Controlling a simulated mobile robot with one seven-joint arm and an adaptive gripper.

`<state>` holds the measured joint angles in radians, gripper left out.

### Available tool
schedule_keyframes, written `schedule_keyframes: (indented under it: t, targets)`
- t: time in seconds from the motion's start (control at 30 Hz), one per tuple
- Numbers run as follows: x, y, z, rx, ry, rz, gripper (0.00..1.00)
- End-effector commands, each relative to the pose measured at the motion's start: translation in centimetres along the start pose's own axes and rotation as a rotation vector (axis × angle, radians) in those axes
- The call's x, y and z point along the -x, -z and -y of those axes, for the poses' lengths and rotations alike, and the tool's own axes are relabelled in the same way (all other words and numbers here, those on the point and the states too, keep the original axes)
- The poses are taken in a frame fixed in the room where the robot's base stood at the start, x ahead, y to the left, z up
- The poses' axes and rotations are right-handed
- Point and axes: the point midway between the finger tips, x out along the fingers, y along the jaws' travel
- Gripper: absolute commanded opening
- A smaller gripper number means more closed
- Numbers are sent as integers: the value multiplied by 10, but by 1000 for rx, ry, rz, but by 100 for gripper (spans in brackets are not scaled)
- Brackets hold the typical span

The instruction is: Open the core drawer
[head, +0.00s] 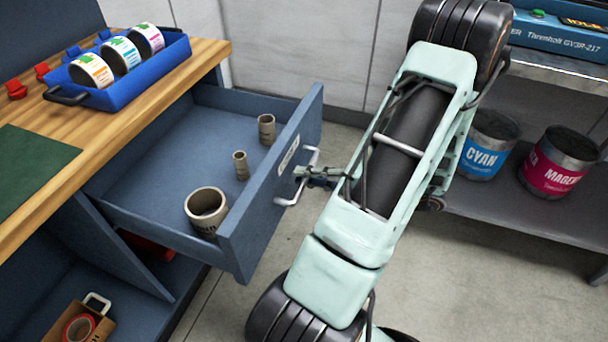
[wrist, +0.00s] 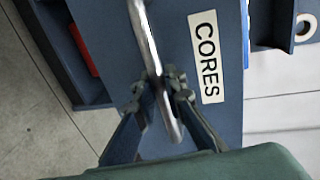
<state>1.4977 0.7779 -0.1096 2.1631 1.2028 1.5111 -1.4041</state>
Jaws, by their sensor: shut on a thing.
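The core drawer (head: 277,199) is pulled well out from under the wooden bench top, and its inside shows in the head view. Several brown cardboard cores, such as a large one (head: 206,207) at the front left, stand in it. Its front carries a silver bar handle (head: 296,185). In the wrist view the drawer front (wrist: 216,30) bears a white CORES label (wrist: 207,57). My gripper (head: 306,174) is at the handle. In the wrist view my gripper (wrist: 158,92) is shut around the handle bar (wrist: 146,42).
A blue tray (head: 130,92) with label rolls sits on the bench top (head: 205,62). A box (head: 92,322) lies on the lower shelf. Cyan (head: 487,145) and magenta (head: 558,163) cans stand on a shelf at right. Floor is clear beyond the drawer front.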

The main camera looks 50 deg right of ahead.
Motion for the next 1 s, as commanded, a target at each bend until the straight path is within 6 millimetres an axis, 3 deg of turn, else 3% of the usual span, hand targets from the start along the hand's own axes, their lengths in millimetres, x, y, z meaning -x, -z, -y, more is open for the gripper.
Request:
schedule_keyframes:
  t: [0.1,0.13,0.27,0.63,0.77,1.0]
  targets:
    - [0,0,0,0,-1,0,0]
    - [0,0,0,0,-1,0,12]
    - [0,0,0,1,0,0,27]
    - [5,1,0,1,0,-2,28]
    - [23,1,0,3,-2,-4,28]
    - [76,1,0,2,-2,-5,28]
